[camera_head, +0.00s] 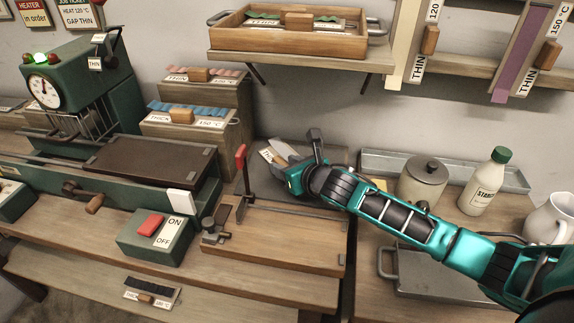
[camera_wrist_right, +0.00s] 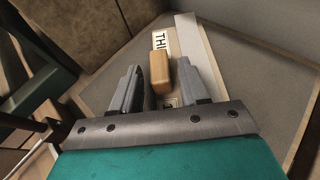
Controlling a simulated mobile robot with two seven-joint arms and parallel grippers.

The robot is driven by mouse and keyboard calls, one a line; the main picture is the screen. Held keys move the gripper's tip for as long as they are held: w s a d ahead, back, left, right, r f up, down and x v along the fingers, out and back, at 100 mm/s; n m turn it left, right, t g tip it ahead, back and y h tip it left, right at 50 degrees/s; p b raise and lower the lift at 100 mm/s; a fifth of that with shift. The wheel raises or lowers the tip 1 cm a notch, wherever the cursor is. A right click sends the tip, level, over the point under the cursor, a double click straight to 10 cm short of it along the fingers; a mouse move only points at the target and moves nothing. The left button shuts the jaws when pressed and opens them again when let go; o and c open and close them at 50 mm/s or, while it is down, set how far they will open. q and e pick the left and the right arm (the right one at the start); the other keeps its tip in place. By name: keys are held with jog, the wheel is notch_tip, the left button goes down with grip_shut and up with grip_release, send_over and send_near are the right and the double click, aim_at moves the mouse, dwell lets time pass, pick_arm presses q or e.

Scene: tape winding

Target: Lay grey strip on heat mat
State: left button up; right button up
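The grey strip (camera_wrist_right: 198,60) lies on a grey board, beside a label reading "THI…" and a wooden grip block (camera_wrist_right: 160,76). What looks like the heat mat, a dark flat plate (camera_head: 150,162), lies bare on the green machine at left. My left gripper is not in view.
A red-handled lever (camera_head: 241,165) stands just left of my right gripper. A green switch box (camera_head: 158,235) is below the dark plate. Wooden steps (camera_head: 195,130) with pink and blue strips stand behind. A lidded pot (camera_head: 422,180) and white bottle (camera_head: 484,182) stand right.

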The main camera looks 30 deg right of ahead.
jog(key=shift+r, duration=0.2)
jog(key=p+v, duration=0.1)
jog(key=v, duration=1.1)
jog(key=shift+f+p, duration=0.15)
jog(key=shift+p, duration=0.2)
